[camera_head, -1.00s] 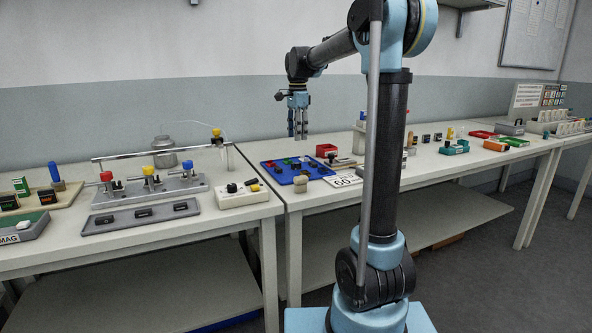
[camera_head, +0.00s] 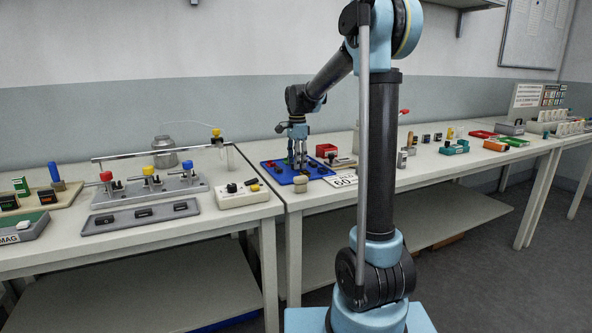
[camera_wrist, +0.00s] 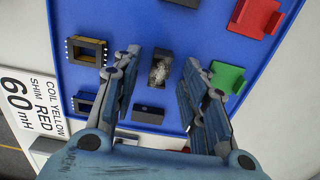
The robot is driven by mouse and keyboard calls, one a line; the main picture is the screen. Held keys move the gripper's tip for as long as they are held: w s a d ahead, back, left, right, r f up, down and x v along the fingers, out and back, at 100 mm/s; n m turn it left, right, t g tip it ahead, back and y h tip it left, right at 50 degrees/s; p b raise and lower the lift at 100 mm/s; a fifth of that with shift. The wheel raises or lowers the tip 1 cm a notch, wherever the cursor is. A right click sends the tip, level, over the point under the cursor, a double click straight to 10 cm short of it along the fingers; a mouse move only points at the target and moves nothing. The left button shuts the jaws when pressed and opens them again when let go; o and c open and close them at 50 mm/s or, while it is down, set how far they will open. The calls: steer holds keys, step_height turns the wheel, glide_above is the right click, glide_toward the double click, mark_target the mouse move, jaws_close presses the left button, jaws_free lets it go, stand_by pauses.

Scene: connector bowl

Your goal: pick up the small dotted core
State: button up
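My gripper (camera_wrist: 161,58) is open and points down at a blue board (camera_wrist: 120,20). A dark core with a grey speckled middle (camera_wrist: 160,68) sits between its fingertips, with no clear contact. In the head view my gripper (camera_head: 297,163) is low over the blue board (camera_head: 284,181), and the cores there are too small to tell apart.
Red (camera_wrist: 255,16) and green (camera_wrist: 227,77) pieces lie on the board's right side. A plain dark block (camera_wrist: 149,114) sits between the fingers, nearer the palm. A white 60 mH label card (camera_wrist: 30,105) lies left of the board.

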steer(key=shift+f, duration=0.15)
jaws_close()
step_height(320, 180, up, 10)
stand_by(0.8)
